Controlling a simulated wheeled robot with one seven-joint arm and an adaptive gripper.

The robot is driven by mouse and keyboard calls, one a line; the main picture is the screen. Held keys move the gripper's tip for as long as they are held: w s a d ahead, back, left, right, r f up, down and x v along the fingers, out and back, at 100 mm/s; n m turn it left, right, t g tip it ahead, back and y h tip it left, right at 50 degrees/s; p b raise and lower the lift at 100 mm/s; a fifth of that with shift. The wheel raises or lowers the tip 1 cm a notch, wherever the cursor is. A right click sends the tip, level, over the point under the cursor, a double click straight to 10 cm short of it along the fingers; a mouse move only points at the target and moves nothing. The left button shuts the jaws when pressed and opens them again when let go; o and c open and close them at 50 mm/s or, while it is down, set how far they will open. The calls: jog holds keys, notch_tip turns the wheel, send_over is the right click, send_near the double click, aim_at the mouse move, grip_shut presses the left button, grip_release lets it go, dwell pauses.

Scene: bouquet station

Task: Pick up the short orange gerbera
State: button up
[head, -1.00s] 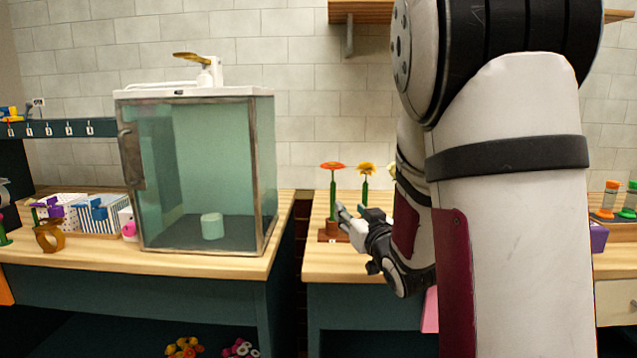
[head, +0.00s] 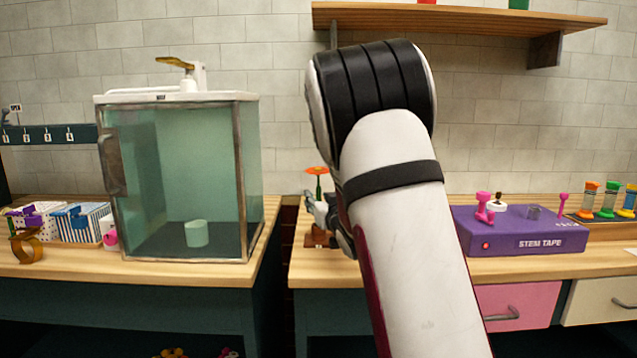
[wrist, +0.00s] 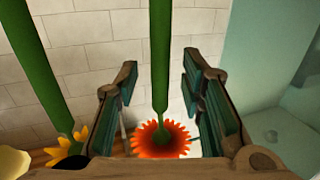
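The orange gerbera (head: 317,170) stands upright with its green stem above a small brown stand (head: 316,241) on the right bench. My gripper (head: 313,203) is at the stem, below the bloom, partly hidden by my arm. In the wrist view the gerbera's orange bloom (wrist: 160,138) is low in the picture. Its stem runs down the gap between the two fingers of my gripper (wrist: 160,78). The fingers are open, with clear space on both sides of the stem. I cannot tell how deep the stem sits between them.
A yellow flower (wrist: 68,150) and a cream bloom (wrist: 12,162) are left of the gripper in the wrist view. A glass cabinet (head: 182,180) stands on the left bench. A purple stem tape box (head: 520,235) is on the right bench. A shelf (head: 460,17) hangs above.

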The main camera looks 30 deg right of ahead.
aim_at(319, 166)
jog(key=shift+w, duration=0.15)
grip_shut()
notch_tip(319, 166, up, 10)
jog(key=shift+d+r+p, duration=0.1)
jog(key=shift+r+p, duration=0.05)
jog(key=shift+p, duration=0.9)
jog(key=shift+r+p, duration=2)
jog(key=shift+r, duration=1.4)
